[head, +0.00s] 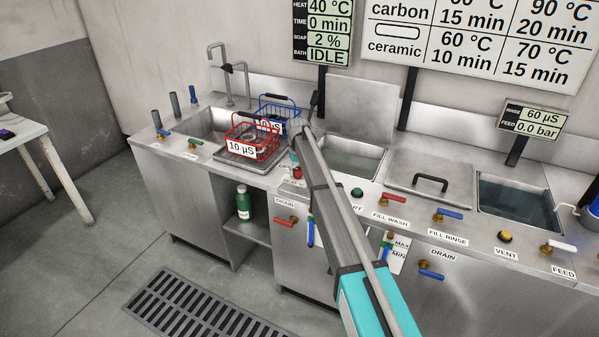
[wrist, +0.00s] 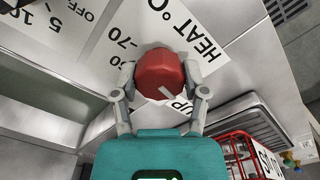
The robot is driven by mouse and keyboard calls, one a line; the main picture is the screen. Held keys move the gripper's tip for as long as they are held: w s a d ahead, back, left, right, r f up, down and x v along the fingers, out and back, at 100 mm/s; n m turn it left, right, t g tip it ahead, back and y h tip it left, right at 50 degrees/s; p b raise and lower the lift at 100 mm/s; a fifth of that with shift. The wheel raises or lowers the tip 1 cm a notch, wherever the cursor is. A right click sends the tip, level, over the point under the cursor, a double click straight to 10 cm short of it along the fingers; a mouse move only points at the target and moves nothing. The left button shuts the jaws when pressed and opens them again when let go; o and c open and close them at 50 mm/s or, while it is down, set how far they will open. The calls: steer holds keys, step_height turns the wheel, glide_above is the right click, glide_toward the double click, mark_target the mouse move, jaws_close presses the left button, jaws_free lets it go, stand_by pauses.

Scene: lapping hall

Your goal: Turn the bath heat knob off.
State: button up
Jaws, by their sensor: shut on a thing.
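The bath heat knob (wrist: 160,75) is a red faceted knob on a panel lettered "HEAT °C" with numbers around it. A short pale mark shows on its face, towards the lower right in the wrist view. My gripper (wrist: 159,78) has one finger on each side of the knob and is shut on it. In the head view my gripper (head: 296,155) reaches down to the red knob (head: 297,173) at the counter's front, partly behind my arm. The hanging display (head: 322,32) reads heat 40 °C, time 0 min, soap 2 %, bath idle.
A red wire basket (head: 252,138) stands left of my gripper, with a blue basket (head: 275,108) behind it. An open water tank (head: 352,160) lies to the right. Valves with red and blue handles line the front edge, including the fill wash valve (head: 385,199).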

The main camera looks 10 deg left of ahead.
stand_by(0.4)
steer(key=o, duration=1.1)
steer(key=shift+o, duration=0.2)
steer(key=shift+r, duration=0.15)
